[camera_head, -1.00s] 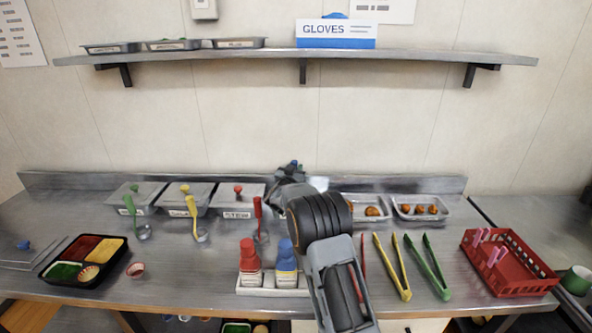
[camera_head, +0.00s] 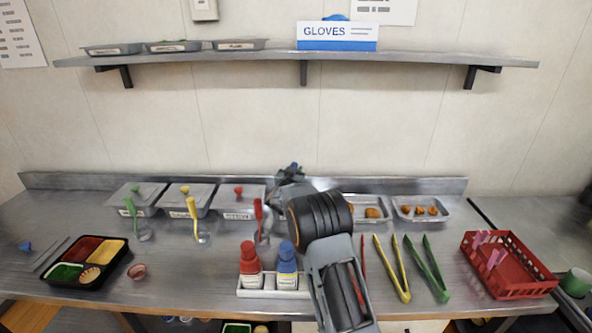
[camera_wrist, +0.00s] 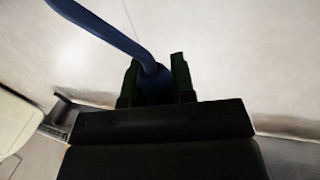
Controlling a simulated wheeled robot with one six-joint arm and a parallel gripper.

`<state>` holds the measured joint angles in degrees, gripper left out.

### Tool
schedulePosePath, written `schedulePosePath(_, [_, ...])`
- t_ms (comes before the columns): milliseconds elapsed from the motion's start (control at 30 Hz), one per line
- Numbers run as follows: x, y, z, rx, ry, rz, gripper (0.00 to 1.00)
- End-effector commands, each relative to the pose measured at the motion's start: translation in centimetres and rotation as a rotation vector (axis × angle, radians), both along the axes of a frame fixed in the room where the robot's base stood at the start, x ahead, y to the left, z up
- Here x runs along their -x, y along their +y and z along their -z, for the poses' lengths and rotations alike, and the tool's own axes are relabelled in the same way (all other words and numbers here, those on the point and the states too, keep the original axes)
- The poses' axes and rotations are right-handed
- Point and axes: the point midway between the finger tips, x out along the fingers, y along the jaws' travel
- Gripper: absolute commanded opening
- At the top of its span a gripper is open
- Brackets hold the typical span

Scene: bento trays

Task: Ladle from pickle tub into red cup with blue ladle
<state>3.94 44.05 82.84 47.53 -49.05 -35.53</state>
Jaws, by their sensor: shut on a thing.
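My gripper (camera_head: 289,178) is above the back of the counter, right of the lidded tubs. In the wrist view, my gripper (camera_wrist: 155,80) is shut on the blue ladle (camera_wrist: 108,32). Its blue handle runs up and left from between the fingers; its bowl is out of view. I cannot pick out the pickle tub: the labels are too small to read, and my arm hides part of the tub row.
Lidded tubs with green, yellow and red knobs (camera_head: 238,191) stand at the back left, ladles before them. The bento tray (camera_head: 115,272) is at left; a blue-knobbed lid (camera_head: 25,246) lies farther left. Bottles (camera_head: 250,258), tongs (camera_head: 427,268) and a red basket (camera_head: 510,291) occupy the front and right.

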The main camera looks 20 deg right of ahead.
Motion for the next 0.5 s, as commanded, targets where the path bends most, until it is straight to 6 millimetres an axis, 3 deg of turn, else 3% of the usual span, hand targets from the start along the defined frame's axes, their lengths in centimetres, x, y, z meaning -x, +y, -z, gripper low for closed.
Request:
schedulePosePath(33, [0.2,0.1,0.9,-0.007,0.031,-0.002,0.00])
schedulePosePath(500, [0.1,0.0,-4.9,-0.002,0.022,-0.002,0.00])
